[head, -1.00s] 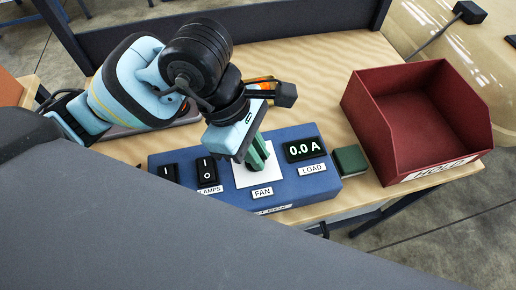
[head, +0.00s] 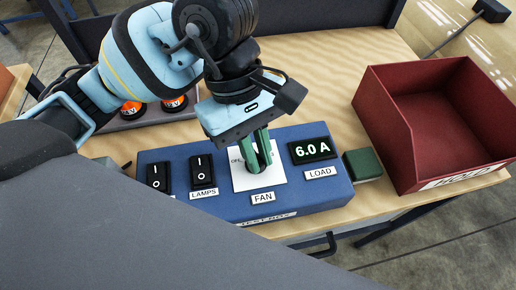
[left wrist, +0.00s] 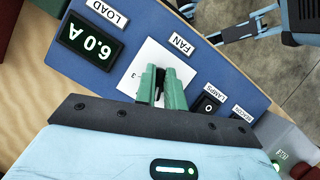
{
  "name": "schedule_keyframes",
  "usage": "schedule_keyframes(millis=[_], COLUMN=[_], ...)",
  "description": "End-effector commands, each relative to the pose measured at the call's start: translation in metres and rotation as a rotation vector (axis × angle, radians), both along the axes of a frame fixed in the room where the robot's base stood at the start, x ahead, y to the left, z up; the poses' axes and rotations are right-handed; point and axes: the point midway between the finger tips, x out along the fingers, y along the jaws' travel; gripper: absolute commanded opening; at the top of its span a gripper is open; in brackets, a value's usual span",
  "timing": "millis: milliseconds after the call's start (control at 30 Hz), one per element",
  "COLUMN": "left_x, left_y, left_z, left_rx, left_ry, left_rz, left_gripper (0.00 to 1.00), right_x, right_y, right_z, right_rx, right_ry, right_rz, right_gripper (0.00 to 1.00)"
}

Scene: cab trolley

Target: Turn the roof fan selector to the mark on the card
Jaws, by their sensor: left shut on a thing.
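The blue test box (head: 222,208) sits on the wooden bench. Its white card (head: 243,181), above the FAN label, surrounds the fan selector. "OFF" shows at the card's left in the head view, and a "3" in the left wrist view. My left gripper (head: 262,160) points down at the card, its green fingers shut on the dark selector knob (left wrist: 160,85). The fingers hide most of the knob, so I cannot tell its pointing direction. The LOAD display (head: 312,150) reads 6.0 A. My right gripper cannot be made out.
A green block (head: 361,165) stands right of the box, near the red HOLD bin (head: 385,127). Orange-topped items (head: 173,104) stand behind the box.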

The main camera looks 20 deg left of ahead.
Motion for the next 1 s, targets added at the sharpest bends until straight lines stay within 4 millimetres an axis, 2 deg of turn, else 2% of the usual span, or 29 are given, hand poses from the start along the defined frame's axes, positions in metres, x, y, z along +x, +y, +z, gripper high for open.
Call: schedule_keyframes(millis=[367,400,533,833,1000], left_x=[0.000,0.000,0.000,0.001,0.005], left_y=[0.000,0.000,0.000,0.000,0.006], left_z=[0.001,0.001,0.000,0.001,0.017], left_rx=[0.001,0.000,0.000,0.000,0.000], left_ry=[-0.002,-0.002,-0.001,-0.001,-0.004], left_rz=[-0.003,-0.003,-0.002,-0.002,0.000], left_gripper=[0.00,0.16,0.33,0.33,0.33], right_x=[0.000,-0.001,-0.003,-0.008,-0.007], right_y=[-0.001,-0.001,-0.001,-0.001,-0.001], right_z=[0.000,0.000,0.000,-0.001,0.000], right_rx=[-0.002,-0.002,-0.001,-0.001,-0.002], right_ry=[0.000,0.000,0.006,0.014,0.013], right_rz=[0.002,0.003,0.003,0.003,0.002], right_gripper=[0.36,0.36,0.36,0.36,0.36])
